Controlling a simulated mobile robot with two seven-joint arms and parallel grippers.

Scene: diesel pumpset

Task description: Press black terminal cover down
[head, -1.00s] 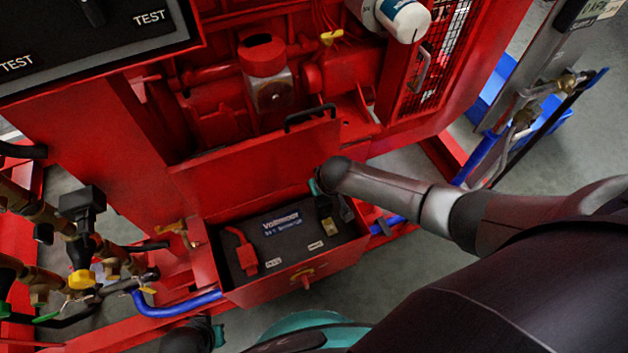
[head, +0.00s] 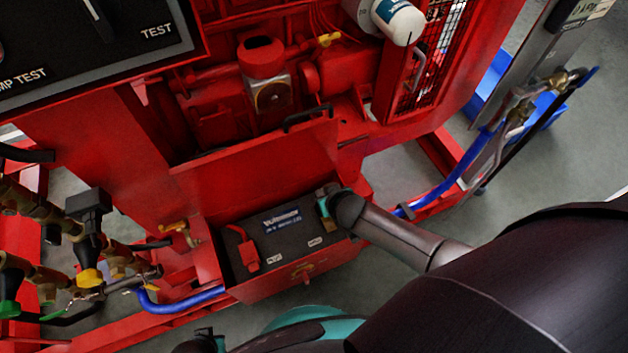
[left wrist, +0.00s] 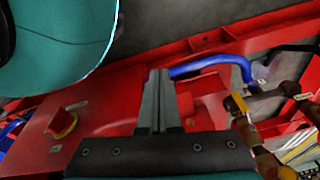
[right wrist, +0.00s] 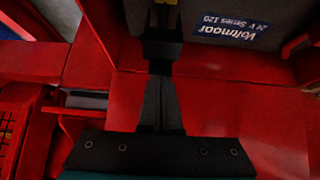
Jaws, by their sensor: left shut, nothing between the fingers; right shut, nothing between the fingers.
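The black battery (head: 290,248) sits in an open red box. In the right wrist view, the black terminal cover (right wrist: 162,50) stands at my right fingertips, beside a brass-coloured terminal (right wrist: 160,18). My right gripper (right wrist: 158,82) is shut and empty, with its tips at or very near the cover; I cannot tell whether they touch. In the head view, my right gripper (head: 324,204) is over the battery's right end and its wrist hides most of the cover. My left gripper (left wrist: 160,75) is shut and empty, low in front of the red box.
A red terminal cover (head: 246,250) is at the battery's left end. The raised red lid (head: 260,165) stands behind the box. Blue hose (head: 180,300) and brass valves (head: 90,260) lie left. A caged guard (head: 425,70) stands at the back right.

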